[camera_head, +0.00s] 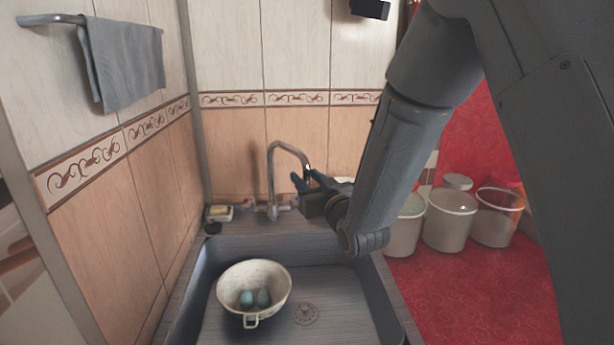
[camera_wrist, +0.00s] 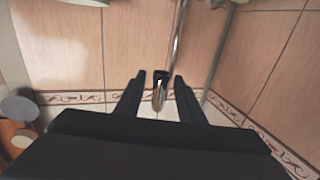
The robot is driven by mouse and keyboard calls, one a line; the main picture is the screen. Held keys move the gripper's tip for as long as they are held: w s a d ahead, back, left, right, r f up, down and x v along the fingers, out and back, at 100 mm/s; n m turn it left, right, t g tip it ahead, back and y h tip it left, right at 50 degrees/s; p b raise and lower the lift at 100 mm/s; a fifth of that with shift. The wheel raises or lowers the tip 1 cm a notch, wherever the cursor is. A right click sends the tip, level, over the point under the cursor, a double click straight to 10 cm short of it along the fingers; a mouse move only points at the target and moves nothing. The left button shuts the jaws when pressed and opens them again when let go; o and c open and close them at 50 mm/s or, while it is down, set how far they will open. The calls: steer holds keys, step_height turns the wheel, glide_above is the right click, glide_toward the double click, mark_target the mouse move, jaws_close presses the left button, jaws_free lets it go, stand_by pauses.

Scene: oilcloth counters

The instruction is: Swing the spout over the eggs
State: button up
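The metal faucet spout (camera_head: 271,165) rises behind the sink and arches to the right. Its end is at my gripper (camera_head: 304,181). In the wrist view the spout (camera_wrist: 178,35) runs down between the two fingers of my gripper (camera_wrist: 157,88), with its tip in the gap. The fingers are apart, and a small gap shows on each side of the tip. Two bluish eggs (camera_head: 247,299) lie in a white colander (camera_head: 232,279) at the left of the sink. The spout's end is to the right of the eggs and farther back.
The grey sink (camera_head: 340,300) has a round drain (camera_head: 305,314) right of the colander. A soap dish (camera_head: 219,213) sits at the back left rim. A grey towel (camera_head: 122,62) hangs on the left wall. Several buckets (camera_head: 449,222) stand on the red floor at right.

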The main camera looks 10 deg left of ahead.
steer(key=shift+w+a, duration=0.15)
steer(key=shift+w, duration=0.05)
jaws_close()
